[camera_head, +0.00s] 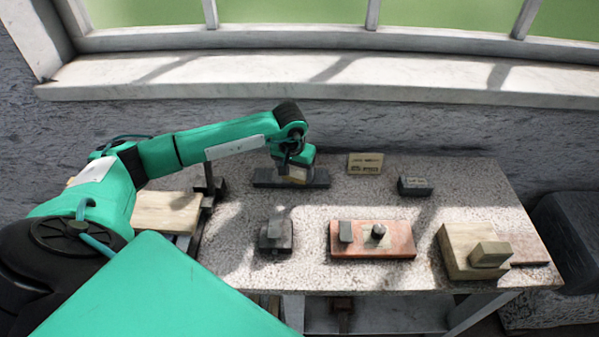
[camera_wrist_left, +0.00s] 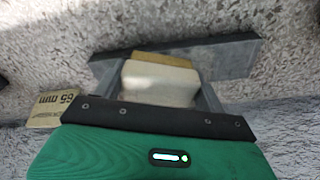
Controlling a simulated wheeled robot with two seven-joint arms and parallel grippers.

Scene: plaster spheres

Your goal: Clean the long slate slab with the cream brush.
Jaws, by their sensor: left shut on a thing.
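The long slate slab (camera_head: 318,179) is a dark bar lying at the back of the speckled table; it also shows across the left wrist view (camera_wrist_left: 232,58). My left gripper (camera_head: 296,172) is over the slab, pointing down. It is shut on the cream brush (camera_head: 293,177), which fills the space between the fingers in the left wrist view (camera_wrist_left: 158,84). A tan strip along the brush's far edge is over the slab; I cannot tell whether it touches. My right gripper is not in view.
Right of the slab are a tan labelled block (camera_head: 365,163) and a dark block (camera_head: 414,186). In front stand a small dark block (camera_head: 275,237), a reddish slab (camera_head: 372,251) bearing two small items, and a beige block (camera_head: 455,262). The table's speckled middle (camera_head: 345,205) is free.

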